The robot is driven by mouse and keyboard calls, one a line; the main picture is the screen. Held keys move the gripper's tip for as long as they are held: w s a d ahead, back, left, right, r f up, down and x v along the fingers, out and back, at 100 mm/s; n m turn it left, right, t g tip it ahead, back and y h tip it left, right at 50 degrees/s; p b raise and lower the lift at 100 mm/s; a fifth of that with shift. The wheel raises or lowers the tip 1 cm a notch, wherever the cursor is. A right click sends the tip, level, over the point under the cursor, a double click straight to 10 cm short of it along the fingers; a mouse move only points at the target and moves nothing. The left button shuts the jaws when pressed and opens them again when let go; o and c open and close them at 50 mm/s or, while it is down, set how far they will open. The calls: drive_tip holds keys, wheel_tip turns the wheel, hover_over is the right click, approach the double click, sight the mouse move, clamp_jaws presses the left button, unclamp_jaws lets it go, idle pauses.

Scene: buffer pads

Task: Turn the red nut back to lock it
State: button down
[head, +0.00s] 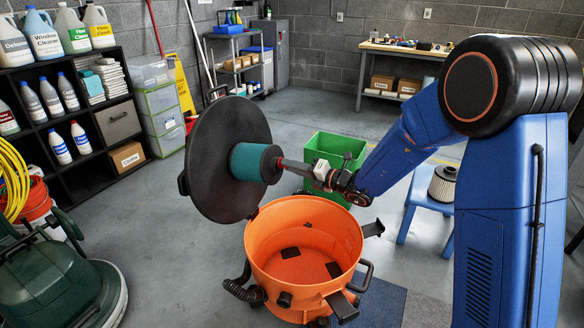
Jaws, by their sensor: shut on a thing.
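A round black lid (215,140) stands tilted up on its side above the orange drum (303,250). A teal cylindrical filter (250,162) sticks out from the lid's inner face, with a dark end cap. The red nut (279,162) is at the middle of that end cap, small and partly covered. My gripper (284,163) reaches in from the right and is shut on the red nut. The nut's thread and its exact seat against the cap are too small to tell.
The drum stands open and empty below, with black latches and a hose. A green bin (335,149) stands behind my gripper. A blue stool (421,196) bearing a grey filter (442,183) is at right. A green floor machine (50,285) is at left. Floor between is clear.

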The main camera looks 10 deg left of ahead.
drive_tip(key=shift+m, duration=1.3)
drive_tip(key=c, duration=1.6)
unclamp_jaws()
drive_tip(key=shift+m, duration=0.3)
drive_tip(key=v, duration=1.7)
drive_tip(key=shift+s+d+r, duration=0.1)
drive_tip(key=shift+s+r, duration=0.15)
drive_tip(key=shift+r, duration=0.05)
